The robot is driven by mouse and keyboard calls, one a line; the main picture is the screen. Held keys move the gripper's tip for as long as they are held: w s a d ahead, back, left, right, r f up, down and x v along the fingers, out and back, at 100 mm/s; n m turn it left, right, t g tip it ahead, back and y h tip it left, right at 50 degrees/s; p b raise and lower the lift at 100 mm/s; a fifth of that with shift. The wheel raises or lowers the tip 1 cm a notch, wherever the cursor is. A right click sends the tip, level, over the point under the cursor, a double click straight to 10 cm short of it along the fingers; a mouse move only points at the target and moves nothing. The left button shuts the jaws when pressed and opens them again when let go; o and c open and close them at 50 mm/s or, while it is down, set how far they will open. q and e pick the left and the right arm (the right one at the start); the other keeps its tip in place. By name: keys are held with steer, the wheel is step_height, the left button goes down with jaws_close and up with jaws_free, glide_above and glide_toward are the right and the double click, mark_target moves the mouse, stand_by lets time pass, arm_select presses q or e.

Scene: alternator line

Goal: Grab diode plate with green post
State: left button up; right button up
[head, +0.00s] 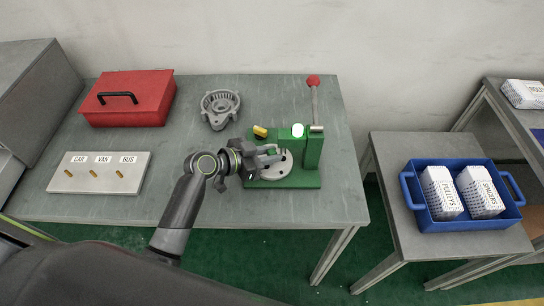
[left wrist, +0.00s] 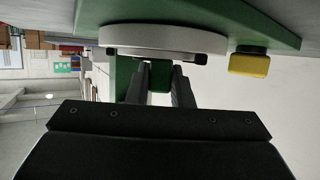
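My left gripper (head: 276,154) is over the round plate, beside the press column. In the left wrist view its two fingers (left wrist: 159,82) stand apart, with green visible between them. Contact with anything is unclear. My right gripper is in neither view.
A yellow knob (head: 260,131) and a red-tipped lever (head: 313,82) are at the press. A grey casting (head: 219,107), a red toolbox (head: 130,98) and a CAR/VAN/BUS board (head: 75,184) share the table. A blue crate (head: 462,166) stands on the right table.

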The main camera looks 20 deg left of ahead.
arm_select(q)
jaws_close()
steer(key=shift+a+r, duration=0.1)
steer(key=shift+r, duration=0.05)
